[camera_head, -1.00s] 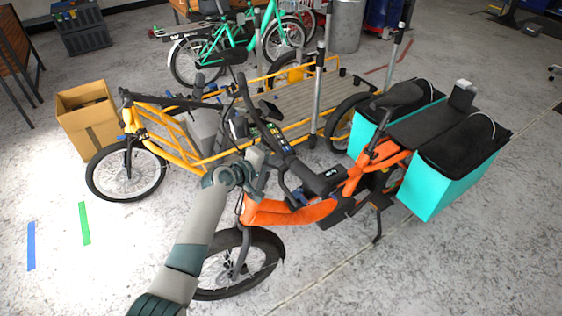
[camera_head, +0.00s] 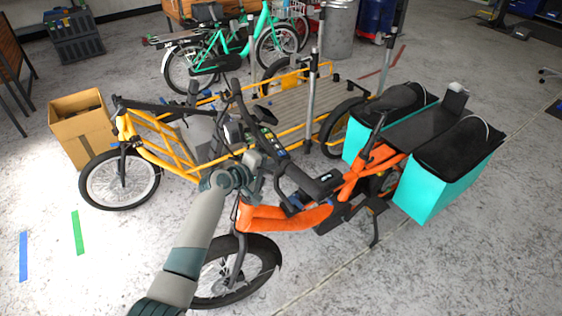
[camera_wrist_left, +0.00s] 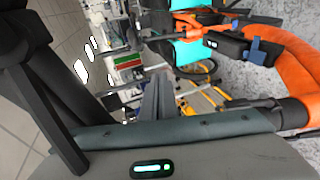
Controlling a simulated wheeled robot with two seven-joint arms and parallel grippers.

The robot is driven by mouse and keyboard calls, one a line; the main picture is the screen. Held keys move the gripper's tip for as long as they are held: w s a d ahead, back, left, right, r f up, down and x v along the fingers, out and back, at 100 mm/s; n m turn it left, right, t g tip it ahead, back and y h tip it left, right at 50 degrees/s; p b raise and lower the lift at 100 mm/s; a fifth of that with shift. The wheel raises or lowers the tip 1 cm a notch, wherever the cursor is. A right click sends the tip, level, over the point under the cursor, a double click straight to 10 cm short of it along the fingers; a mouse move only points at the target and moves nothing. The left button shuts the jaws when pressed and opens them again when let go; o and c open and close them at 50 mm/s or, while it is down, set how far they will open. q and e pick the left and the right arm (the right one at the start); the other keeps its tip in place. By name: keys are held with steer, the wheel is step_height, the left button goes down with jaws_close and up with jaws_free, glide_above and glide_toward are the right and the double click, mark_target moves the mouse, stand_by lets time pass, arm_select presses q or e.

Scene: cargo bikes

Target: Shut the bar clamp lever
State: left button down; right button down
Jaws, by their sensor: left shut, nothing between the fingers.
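The orange cargo bike (camera_head: 290,217) stands in front of me with its black handlebar (camera_head: 297,178) folded low across its front. My left gripper (camera_head: 262,168) is shut and empty at the near end of this bar, around the stem area. In the left wrist view its fingers (camera_wrist_left: 156,98) lie together, pointing away, with nothing between them. A blue lever (camera_wrist_left: 257,50) sticks out beside a dark box (camera_wrist_left: 222,47) near the orange frame. I cannot tell whether it is the clamp lever or whether it is shut. My right gripper is not in view.
A yellow cargo bike (camera_head: 165,139) stands close behind, with upright poles (camera_head: 312,88). Turquoise panniers (camera_head: 437,191) hang at the orange bike's rear. A cardboard box (camera_head: 82,128) stands at left.

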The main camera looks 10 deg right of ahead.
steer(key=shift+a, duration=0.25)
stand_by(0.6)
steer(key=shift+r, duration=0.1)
